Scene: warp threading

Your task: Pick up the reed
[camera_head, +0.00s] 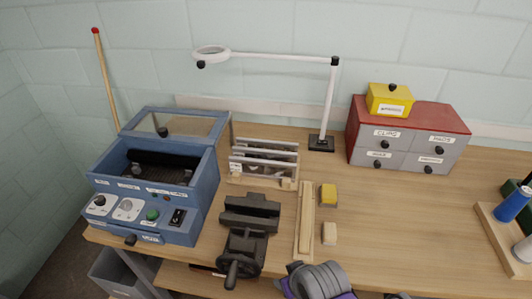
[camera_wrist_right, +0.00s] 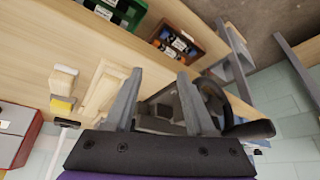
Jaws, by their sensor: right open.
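A long, narrow pale wooden piece (camera_head: 305,222) lies flat on the workbench; it looks like the reed, but I cannot tell for sure. In the right wrist view the wooden piece (camera_wrist_right: 104,88) lies just left of my right gripper (camera_wrist_right: 160,73), apart from the fingers. My right gripper is open and nothing shows held between its fingers. The dark vise shows beyond the fingers. A grey and purple part of my arm is at the bottom of the head view, near the piece's front end. My left gripper is not in view.
The black vise (camera_head: 247,225) stands left of the wooden piece. Behind are a frame rack (camera_head: 264,158) and a lamp (camera_head: 330,100).

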